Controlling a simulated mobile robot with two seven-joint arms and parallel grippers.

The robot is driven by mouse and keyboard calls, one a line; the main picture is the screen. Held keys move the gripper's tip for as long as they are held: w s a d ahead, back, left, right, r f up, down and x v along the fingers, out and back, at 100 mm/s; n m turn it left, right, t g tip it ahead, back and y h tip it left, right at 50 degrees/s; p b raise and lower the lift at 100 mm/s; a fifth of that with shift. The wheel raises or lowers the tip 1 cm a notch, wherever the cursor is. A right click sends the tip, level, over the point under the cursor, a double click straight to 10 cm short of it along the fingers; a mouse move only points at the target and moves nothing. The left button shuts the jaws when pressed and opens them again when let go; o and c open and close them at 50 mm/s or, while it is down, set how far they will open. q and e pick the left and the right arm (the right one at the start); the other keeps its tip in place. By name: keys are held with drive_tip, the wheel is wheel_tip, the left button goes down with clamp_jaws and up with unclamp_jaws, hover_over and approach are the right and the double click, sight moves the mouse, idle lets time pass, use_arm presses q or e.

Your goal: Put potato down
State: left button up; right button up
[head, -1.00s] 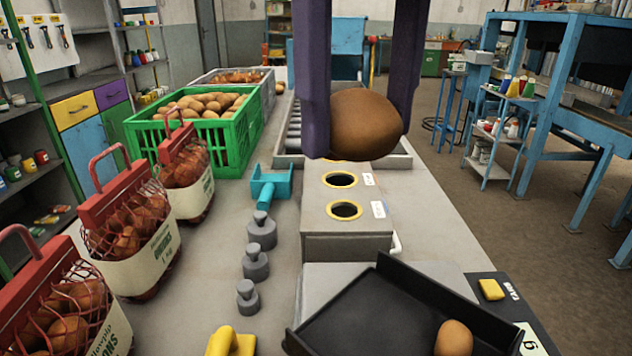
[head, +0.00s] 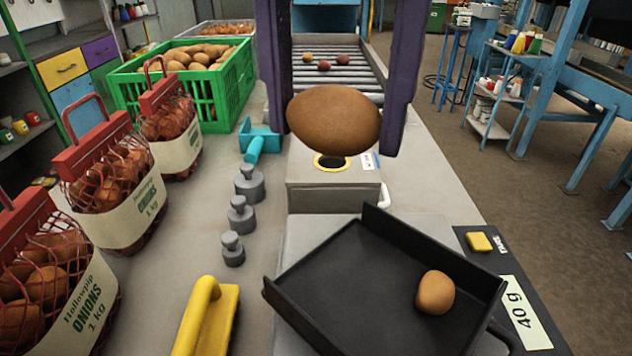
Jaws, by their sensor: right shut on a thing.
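My right gripper (head: 334,143) comes down from the top of the head view, its purple fingers shut on a large brown potato (head: 335,118). The potato is held in the air, above and behind the black scale pan (head: 340,285). A smaller brown potato (head: 435,292) lies in the right part of the pan. The scale's display (head: 525,312) reads 40 g. My left gripper is not in view.
Behind are a grey box with a yellow-ringed hole (head: 330,163) and a roller conveyor (head: 345,85) carrying small potatoes. Grey weights (head: 241,215), a yellow-handled tool (head: 208,318), red-topped onion sacks (head: 110,185) and a green potato crate (head: 232,92) stand left.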

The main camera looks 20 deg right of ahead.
drive_tip(key=b, duration=0.1)
hover_over(327, 310)
wheel_tip(327, 310, down, 15)
drive_tip(key=shift+r, duration=0.2)
wheel_tip(327, 310, down, 5)
drive_tip(key=shift+r+b, duration=0.1)
drive_tip(key=shift+b, duration=0.2)
drive_tip(key=shift+f, duration=0.2)
drive_tip(key=o, duration=1.3)
wheel_tip(327, 310, up, 12)
drive_tip(key=shift+p, duration=0.4)
